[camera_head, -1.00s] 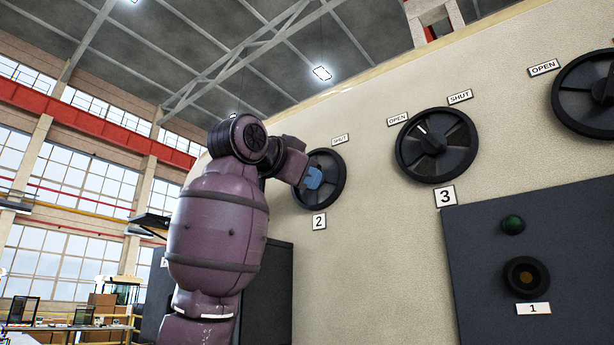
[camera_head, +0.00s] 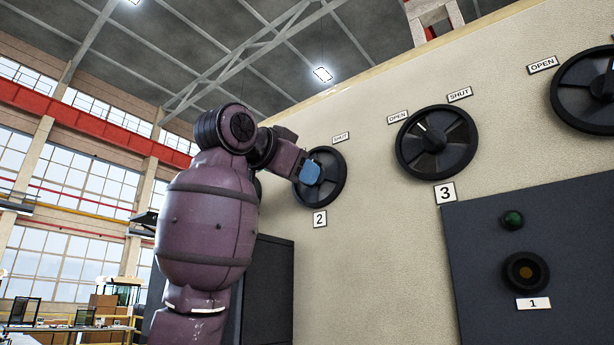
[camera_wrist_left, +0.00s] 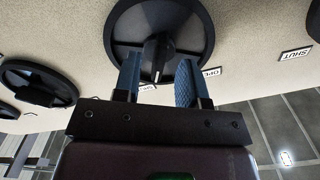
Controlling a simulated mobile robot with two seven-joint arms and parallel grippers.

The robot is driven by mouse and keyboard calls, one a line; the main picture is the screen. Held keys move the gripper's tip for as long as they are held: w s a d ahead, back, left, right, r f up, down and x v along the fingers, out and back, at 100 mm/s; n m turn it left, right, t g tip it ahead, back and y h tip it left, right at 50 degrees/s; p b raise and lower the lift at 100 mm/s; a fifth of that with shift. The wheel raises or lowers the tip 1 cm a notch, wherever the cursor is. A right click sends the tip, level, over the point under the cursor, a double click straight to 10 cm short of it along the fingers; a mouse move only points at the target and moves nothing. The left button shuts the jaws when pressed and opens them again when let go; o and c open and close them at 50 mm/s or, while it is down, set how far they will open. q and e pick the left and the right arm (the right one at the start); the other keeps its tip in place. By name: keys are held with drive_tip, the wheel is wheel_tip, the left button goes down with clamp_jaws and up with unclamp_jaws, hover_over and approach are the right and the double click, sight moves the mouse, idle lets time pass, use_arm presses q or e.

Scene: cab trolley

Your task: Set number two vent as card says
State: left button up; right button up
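The number two vent (camera_head: 332,180) is a round black dial on the cream wall, above a "2" plate (camera_head: 319,218). A SHUT label (camera_head: 341,137) sits above it; my arm hides its left side. My left gripper (camera_head: 309,172) is in front of the dial. In the left wrist view the gripper (camera_wrist_left: 158,82) is open, its blue fingers apart below the dial's knob (camera_wrist_left: 157,52), with no visible contact. The knob's white mark points down toward a label (camera_wrist_left: 148,87) partly hidden by the gripper; an OPEN label (camera_wrist_left: 212,71) is right of it. No card is seen.
The number three vent (camera_head: 436,142) is to the right, its white mark toward OPEN (camera_head: 397,117). Another dial (camera_head: 585,90) is at the right edge. A dark panel (camera_head: 480,270) with a green lamp (camera_head: 512,220) is below. A dark cabinet (camera_head: 272,290) stands behind my arm.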

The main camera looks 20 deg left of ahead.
use_arm(q)
drive_tip(key=b+v, duration=0.1)
drive_tip(key=v, duration=0.7)
drive_tip(key=shift+s+b, duration=0.25)
drive_tip(key=shift+b, duration=0.05)
drive_tip(key=shift+a, duration=0.1)
